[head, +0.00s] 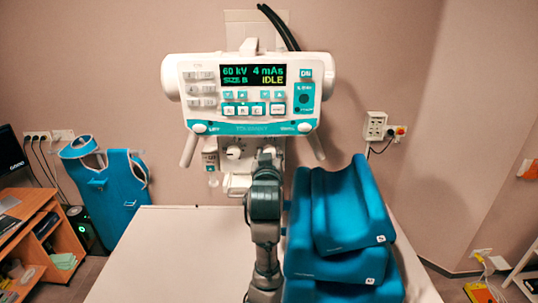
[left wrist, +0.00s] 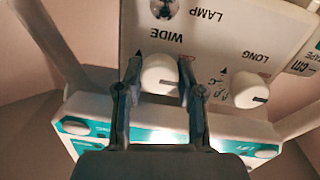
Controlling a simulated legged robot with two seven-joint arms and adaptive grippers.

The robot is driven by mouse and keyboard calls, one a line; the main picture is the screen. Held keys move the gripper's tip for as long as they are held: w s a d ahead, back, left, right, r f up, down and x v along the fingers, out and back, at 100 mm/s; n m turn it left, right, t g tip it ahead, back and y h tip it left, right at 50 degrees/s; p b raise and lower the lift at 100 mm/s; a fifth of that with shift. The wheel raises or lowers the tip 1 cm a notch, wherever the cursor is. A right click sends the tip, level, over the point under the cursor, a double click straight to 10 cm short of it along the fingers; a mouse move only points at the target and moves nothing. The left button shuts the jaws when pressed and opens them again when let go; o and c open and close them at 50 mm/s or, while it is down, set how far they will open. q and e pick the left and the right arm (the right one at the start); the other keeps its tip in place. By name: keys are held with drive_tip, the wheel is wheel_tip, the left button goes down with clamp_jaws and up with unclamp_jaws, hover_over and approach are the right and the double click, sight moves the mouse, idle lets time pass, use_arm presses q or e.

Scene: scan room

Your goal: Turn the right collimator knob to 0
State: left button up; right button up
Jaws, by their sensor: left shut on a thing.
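The right collimator knob (left wrist: 160,74) is a white round knob under the upside-down word WIDE in the left wrist view. My left gripper (left wrist: 160,80) has one finger on each side of it and is shut on it. The knob's pointer and scale are mostly hidden by the fingers, so I cannot read its setting. The other white knob (left wrist: 250,90), marked LONG, stands free beside it with a dark pointer line; it also shows in the head view (head: 234,152). In the head view my left gripper (head: 267,156) covers the right knob. My right gripper is not in view.
The tube head's control panel (head: 250,98) reads 60 kV, 4 mAs, SIZE B, IDLE. Two handles (head: 189,150) (head: 316,146) hang at its sides. Blue cushions (head: 345,215) are stacked on the right of the white table (head: 170,250); its left part is clear.

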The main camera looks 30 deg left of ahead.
use_arm(q)
drive_tip(key=shift+w+f, duration=0.1)
drive_tip(key=shift+f, duration=0.15)
drive_tip(key=o, duration=0.9)
drive_tip(key=shift+o, duration=1.2)
drive_tip(key=shift+w, duration=0.1)
drive_tip(key=shift+r, duration=0.1)
drive_tip(key=v, duration=1.1)
drive_tip(key=shift+s+d, duration=0.3)
